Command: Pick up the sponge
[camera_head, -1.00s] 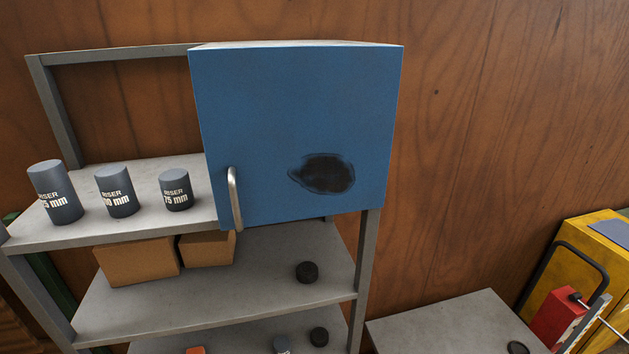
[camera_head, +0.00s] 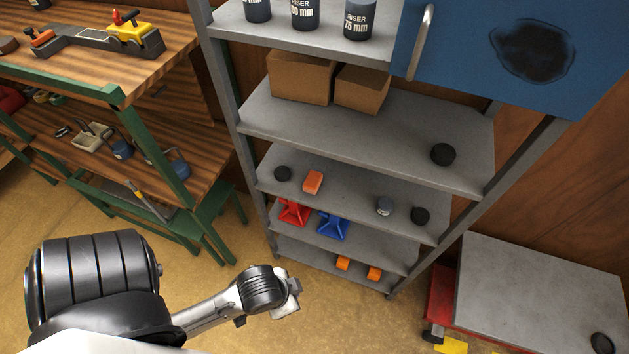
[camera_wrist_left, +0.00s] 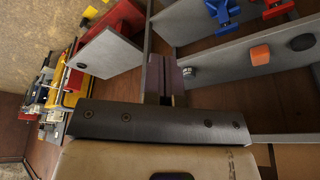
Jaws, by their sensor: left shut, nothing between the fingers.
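An orange-red block (camera_head: 313,182), which looks like the sponge, lies on a middle shelf of the grey rack (camera_head: 340,195). It stands between a black puck and a small grey cylinder. In the left wrist view the block (camera_wrist_left: 260,54) is at the upper right, on a grey shelf. My left gripper (camera_head: 290,299) is at the lower middle of the head view, in front of and below that shelf, apart from the block. Its fingers (camera_wrist_left: 171,70) are shut and empty in the wrist view. My right gripper is not in view.
Black pucks (camera_head: 283,173) and (camera_head: 420,215) and the grey cylinder (camera_head: 384,206) share the block's shelf. Red (camera_head: 294,212) and blue (camera_head: 333,227) stands are below. A green-framed workbench (camera_head: 150,140) is left, a grey-topped lift table (camera_head: 535,300) right. Floor before the rack is open.

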